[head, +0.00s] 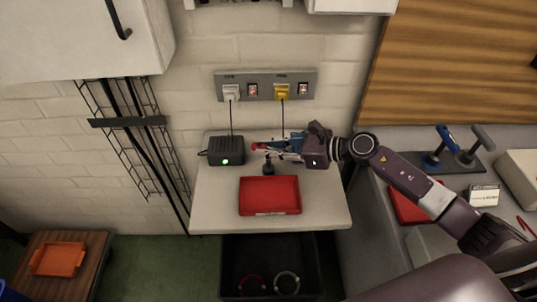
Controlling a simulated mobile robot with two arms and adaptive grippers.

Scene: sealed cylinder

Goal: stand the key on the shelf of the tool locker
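My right gripper (272,148) reaches in from the right over the small white table. Red and blue parts show at its finger end. The finger gap is too small to read. A white cabinet (80,35) with a black handle hangs at the upper left, its door shut; it may be the tool locker. No shelf inside it shows. My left gripper is out of view.
The white table (325,210) bears a red tray (270,196) and a black box (226,151) with a green light. Two plugs sit in the wall panel (266,86). A blue-handled tool (446,135) and a grey-handled one (482,137) stand on the right counter. A dark bin (318,262) is below.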

